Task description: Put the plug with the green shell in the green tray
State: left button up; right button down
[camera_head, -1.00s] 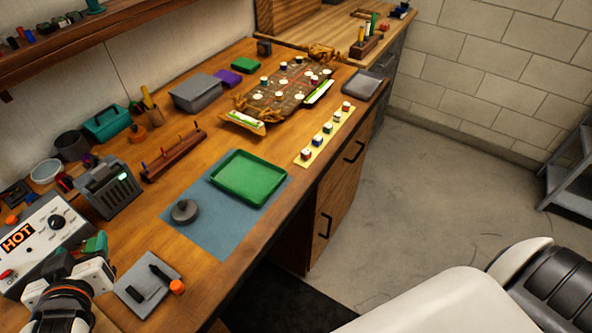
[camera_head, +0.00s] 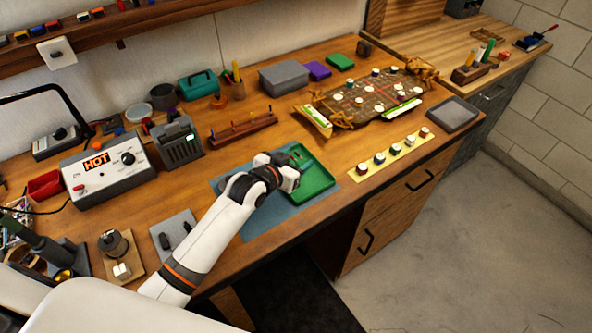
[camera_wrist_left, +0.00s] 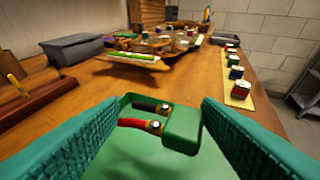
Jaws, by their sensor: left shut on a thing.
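The green tray (camera_head: 322,181) lies on the blue mat near the front edge of the bench. My left gripper (camera_head: 292,170) is above the tray's left part. Short red and black leads (camera_wrist_left: 136,123) with metal ends show beside the shell, between the fingers. Green tray floor (camera_wrist_left: 150,162) shows below; I cannot tell whether the plug touches it. My right gripper is not in view.
A blue mat (camera_head: 271,222) lies under the tray. A yellow strip with several small jars (camera_head: 380,158) is to the right. A circuit board (camera_head: 372,100) stands behind. A wooden rack (camera_head: 243,131) and a HOT-labelled box (camera_head: 108,168) are to the left.

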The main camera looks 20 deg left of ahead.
pick_arm(q)
notch_tip(320, 180, down, 4)
jog(key=shift+d+f, duration=0.1)
jog(key=shift+f, duration=0.35)
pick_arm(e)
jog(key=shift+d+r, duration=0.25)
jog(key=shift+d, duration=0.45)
pick_arm(q)
jog(key=shift+f, duration=0.15)
jog(key=o, duration=0.9)
jog(key=shift+o, duration=0.2)
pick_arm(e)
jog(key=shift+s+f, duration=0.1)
